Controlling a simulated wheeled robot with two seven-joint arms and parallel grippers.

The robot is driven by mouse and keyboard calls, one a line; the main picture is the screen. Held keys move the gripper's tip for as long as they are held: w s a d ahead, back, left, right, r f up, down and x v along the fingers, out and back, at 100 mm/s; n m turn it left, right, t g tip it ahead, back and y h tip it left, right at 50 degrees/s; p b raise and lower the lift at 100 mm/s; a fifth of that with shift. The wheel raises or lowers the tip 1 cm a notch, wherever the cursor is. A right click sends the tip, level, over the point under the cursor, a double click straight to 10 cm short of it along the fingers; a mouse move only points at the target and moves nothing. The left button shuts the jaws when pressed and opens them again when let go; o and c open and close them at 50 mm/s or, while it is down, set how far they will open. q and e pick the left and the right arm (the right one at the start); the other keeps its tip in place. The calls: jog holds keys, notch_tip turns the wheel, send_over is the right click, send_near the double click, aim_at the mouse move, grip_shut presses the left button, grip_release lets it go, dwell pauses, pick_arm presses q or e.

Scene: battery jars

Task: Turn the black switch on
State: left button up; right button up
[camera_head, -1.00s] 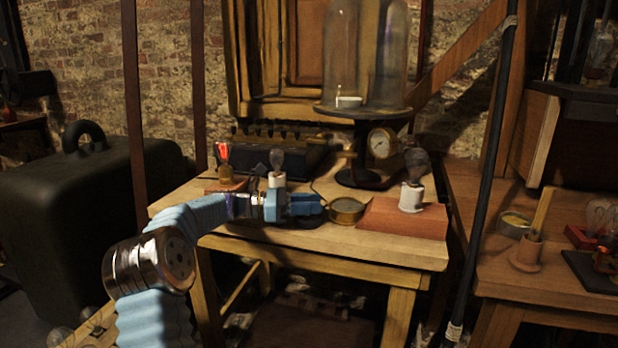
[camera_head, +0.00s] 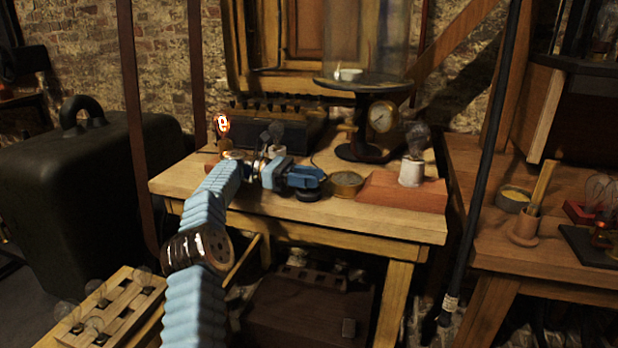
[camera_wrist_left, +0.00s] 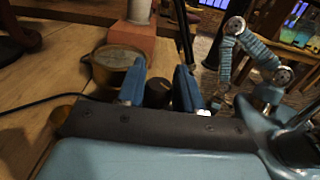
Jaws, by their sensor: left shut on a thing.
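My left gripper (camera_head: 312,178) reaches from the left over the front of the wooden table. Its blue fingers are shut on a dark round knob, which looks like the black switch (camera_head: 309,195); its black base shows just below the fingers. In the left wrist view the dark knob (camera_wrist_left: 158,93) sits between the two blue fingers (camera_wrist_left: 160,90). The fingers hide much of the switch, so its setting cannot be told. A bulb (camera_head: 222,123) at the left of the table glows orange-red.
Beyond are a reddish board (camera_head: 400,192) with a bulb on a white socket, a gauge (camera_head: 382,117) and a glass dome (camera_head: 365,40). A black pole (camera_head: 483,150) stands right of the table.

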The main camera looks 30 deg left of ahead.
pick_arm(q)
jog(key=o, duration=0.9)
jog(key=shift+o, duration=0.2)
jog(key=shift+r, duration=1.55)
jog(key=s+d+r+b, duration=0.5)
jog(key=s+d+r, duration=0.2)
jog(key=s+r, duration=0.3)
jog(key=shift+s+d, duration=0.2)
jog(key=shift+s, duration=0.75)
